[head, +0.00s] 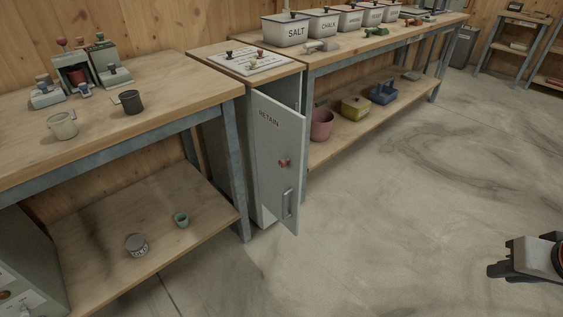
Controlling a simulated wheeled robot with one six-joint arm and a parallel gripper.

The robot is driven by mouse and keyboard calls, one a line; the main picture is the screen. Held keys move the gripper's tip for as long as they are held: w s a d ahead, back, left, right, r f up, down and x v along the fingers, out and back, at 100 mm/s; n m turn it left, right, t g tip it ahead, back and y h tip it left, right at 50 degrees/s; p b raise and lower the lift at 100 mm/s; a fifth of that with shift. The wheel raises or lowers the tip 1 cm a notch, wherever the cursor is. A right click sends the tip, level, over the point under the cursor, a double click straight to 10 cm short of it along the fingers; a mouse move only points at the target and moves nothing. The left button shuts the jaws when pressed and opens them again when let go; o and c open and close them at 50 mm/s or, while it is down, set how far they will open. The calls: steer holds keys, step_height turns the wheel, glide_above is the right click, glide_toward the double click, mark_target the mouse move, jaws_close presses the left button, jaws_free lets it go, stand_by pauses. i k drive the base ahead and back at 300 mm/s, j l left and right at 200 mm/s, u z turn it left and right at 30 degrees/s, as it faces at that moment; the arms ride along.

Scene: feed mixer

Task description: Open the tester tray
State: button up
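I cannot make out anything clearly marked as the tester or its tray. A grey-green device (72,72) with a reddish cup in its front opening stands at the back of the left bench, with small knobbed blocks beside it. A grey-green cabinet (25,255) with white labels and a knob shows only partly at the lower left edge. My gripper (492,256) is at the lower right edge, over the floor and far from the benches. It is partly cut off, and I cannot tell whether its fingers are apart.
A cabinet door marked RETAIN (277,160) stands ajar, jutting into the floor space between benches. A pale mug (62,126) and a dark mug (132,102) stand on the left bench. Labelled bins, including SALT (290,33), line the right bench. The floor (390,220) ahead is clear.

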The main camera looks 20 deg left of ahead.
mark_target(83, 88)
steer(key=u, duration=2.05)
